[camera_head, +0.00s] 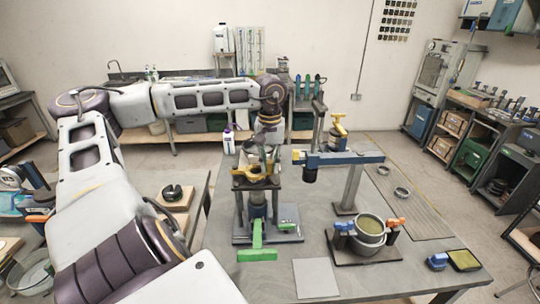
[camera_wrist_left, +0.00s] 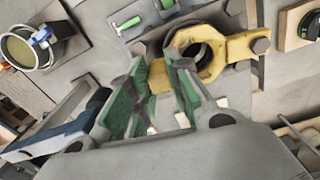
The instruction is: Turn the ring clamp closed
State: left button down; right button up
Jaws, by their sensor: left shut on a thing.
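The yellow ring clamp (camera_head: 258,176) sits on top of a dark stand near the left side of the grey table. In the left wrist view the ring clamp (camera_wrist_left: 212,52) shows a round opening and an arm reaching right to a bolt. My left gripper (camera_head: 262,158) is right above it in the head view. In the left wrist view the green-padded fingers of my left gripper (camera_wrist_left: 158,95) stand on both sides of the clamp's yellow lug, shut on it. The fingers hide part of the lug. My right gripper is not in view.
A post with a blue arm (camera_head: 345,158) stands close right of the clamp stand. A green-handled part (camera_head: 257,253) sticks out low at the stand's front. A cup with blue and orange handles (camera_head: 369,226) stands farther right. A grey plate (camera_head: 315,278) lies at the front.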

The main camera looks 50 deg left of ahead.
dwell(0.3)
pick_arm(q)
jog(key=c, duration=1.3)
grip_release()
jog(key=shift+r, duration=0.1)
jog(key=shift+r, duration=5.95)
